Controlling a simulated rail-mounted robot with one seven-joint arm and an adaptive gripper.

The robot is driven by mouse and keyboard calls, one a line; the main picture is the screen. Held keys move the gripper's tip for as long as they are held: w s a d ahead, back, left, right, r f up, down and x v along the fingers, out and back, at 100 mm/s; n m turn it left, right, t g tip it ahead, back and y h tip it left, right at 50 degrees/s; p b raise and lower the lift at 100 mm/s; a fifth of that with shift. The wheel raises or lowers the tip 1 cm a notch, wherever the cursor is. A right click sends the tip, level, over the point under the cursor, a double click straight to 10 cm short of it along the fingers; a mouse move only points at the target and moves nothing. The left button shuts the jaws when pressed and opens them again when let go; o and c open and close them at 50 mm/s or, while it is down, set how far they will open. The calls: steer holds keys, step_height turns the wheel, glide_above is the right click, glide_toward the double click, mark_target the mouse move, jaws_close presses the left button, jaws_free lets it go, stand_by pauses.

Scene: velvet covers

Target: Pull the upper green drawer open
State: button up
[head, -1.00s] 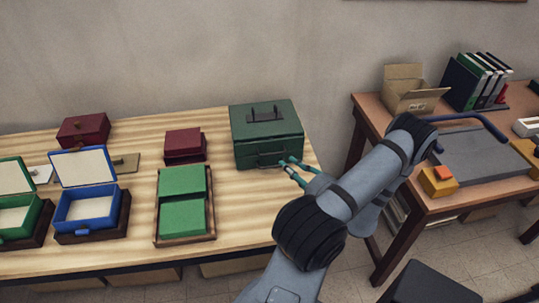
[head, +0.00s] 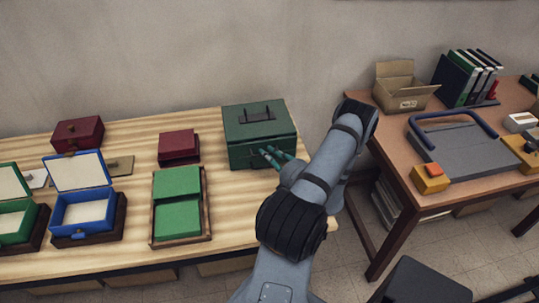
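A dark green cabinet (head: 249,124) stands at the right back of the wooden table in the head view. It has a black handle on top. Its front faces me and looks closed; I cannot clearly tell the upper drawer from the lower one. My gripper (head: 270,152) is at the right half of that front, its two teal fingers pointing at it with a small gap between them. It looks open, with nothing visible held.
The wooden table (head: 130,180) also bears a tray with green blocks (head: 178,182), a small dark red box (head: 178,145), an open blue box (head: 86,210) and an open green box (head: 14,225). A brown desk (head: 400,176) stands to the right, past a gap.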

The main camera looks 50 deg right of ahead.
jaws_close()
steer(key=shift+s, duration=0.1)
stand_by(0.4)
